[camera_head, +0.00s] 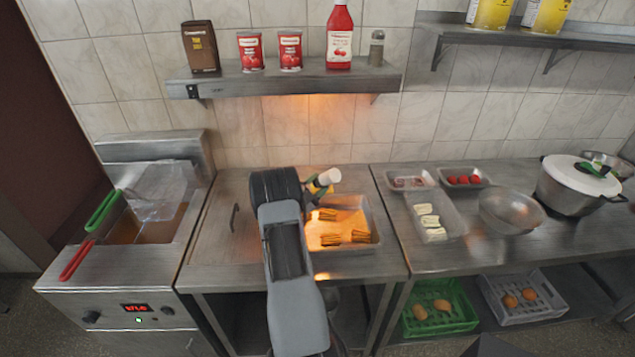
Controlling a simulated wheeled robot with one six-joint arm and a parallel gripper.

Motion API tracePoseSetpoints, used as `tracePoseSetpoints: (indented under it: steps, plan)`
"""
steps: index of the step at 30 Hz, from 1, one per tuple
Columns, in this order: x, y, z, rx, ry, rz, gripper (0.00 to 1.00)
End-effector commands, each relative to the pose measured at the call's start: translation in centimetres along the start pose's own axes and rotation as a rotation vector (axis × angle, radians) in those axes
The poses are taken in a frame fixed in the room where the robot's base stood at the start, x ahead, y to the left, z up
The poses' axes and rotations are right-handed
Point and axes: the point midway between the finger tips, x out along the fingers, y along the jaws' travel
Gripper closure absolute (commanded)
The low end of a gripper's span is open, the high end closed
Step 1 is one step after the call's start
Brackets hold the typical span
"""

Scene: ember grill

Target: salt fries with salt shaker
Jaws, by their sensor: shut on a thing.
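My gripper (316,188) is above the back left part of a metal tray (372,243), partly hidden behind my arm. It is shut on a small shaker with a white end (330,176), which appears to be the salt shaker. The shaker lies tilted, with its white end pointing right and slightly up in the picture. Several bundles of golden fries (350,237) lie in the tray under a warm orange light. My arm hides the tray's left side. Whether salt is falling cannot be seen.
A fryer (125,260) with green- and red-handled baskets stands left. A shelf (285,80) above holds cans, a red bottle and another shaker (377,48). On the right counter are food trays, a metal bowl (510,210) and a lidded pot (575,188). The counter left of my arm is clear.

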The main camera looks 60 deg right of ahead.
Motion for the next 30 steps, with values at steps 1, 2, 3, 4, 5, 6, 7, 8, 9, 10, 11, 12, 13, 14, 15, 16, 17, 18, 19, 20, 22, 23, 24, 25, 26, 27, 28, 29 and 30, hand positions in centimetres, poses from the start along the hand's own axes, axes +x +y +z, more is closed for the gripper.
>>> tracePoseSetpoints:
  steps: [1, 2, 3, 4, 5, 6, 7, 8, 9, 10, 11, 12, 13, 14, 15, 16, 17, 18, 19, 20, 22, 23, 24, 25, 26, 27, 28, 29, 30]
  plan:
    - [0.3, -0.6, -0.4, 0.003, 0.003, -0.001, 0.86]
    - [0.5, -0.9, -0.6, 0.003, 0.003, -0.001, 0.86]
    - [0.7, -1.3, -1.0, 0.003, 0.003, -0.001, 0.86]
    - [0.8, -1.6, -1.2, 0.003, 0.003, -0.001, 0.86]
    - [1.0, -1.8, -1.4, 0.003, 0.003, -0.002, 0.86]
    - [1.1, -2.1, -1.6, 0.003, 0.003, -0.001, 0.86]
    - [1.1, -2.2, -1.6, 0.002, 0.002, -0.001, 0.86]
    - [1.1, -2.1, -1.6, 0.001, 0.002, -0.001, 0.86]
    - [0.9, -1.8, -1.4, 0.001, 0.002, -0.001, 0.86]
    - [0.8, -1.5, -1.1, 0.000, 0.001, -0.001, 0.86]
    - [0.6, -1.2, -0.9, 0.000, 0.001, -0.001, 0.86]
    - [0.4, -0.8, -0.6, 0.000, 0.001, -0.001, 0.86]
    - [0.2, -0.4, -0.3, 0.000, 0.001, -0.001, 0.86]
    - [0.1, -0.2, -0.1, 0.000, 0.002, -0.001, 0.86]
    - [0.0, 0.1, 0.1, 0.000, 0.002, -0.001, 0.86]
    - [0.0, 0.0, 0.1, 0.001, 0.002, -0.001, 0.86]
    - [0.1, -0.1, -0.1, 0.001, 0.002, -0.001, 0.86]
    - [0.2, -0.4, -0.3, 0.002, 0.003, -0.001, 0.86]
    - [0.3, -0.7, -0.5, 0.002, 0.003, -0.001, 0.86]
    - [0.5, -0.9, -0.7, 0.002, 0.003, -0.001, 0.86]
    - [0.8, -1.5, -1.1, 0.002, 0.003, -0.001, 0.86]
    - [0.9, -1.6, -1.2, 0.003, 0.003, -0.001, 0.86]
    - [1.0, -1.9, -1.4, 0.004, 0.004, -0.002, 0.86]
    - [1.1, -2.0, -1.6, 0.004, 0.003, -0.002, 0.86]
    - [1.1, -2.2, -1.6, 0.003, 0.003, -0.002, 0.86]
    - [1.2, -2.2, -1.7, 0.002, 0.003, -0.001, 0.86]
    - [1.2, -2.2, -1.7, 0.002, 0.002, -0.001, 0.86]
    - [1.2, -2.2, -1.7, 0.001, 0.002, -0.001, 0.86]
    - [1.1, -2.2, -1.7, 0.001, 0.002, -0.001, 0.86]
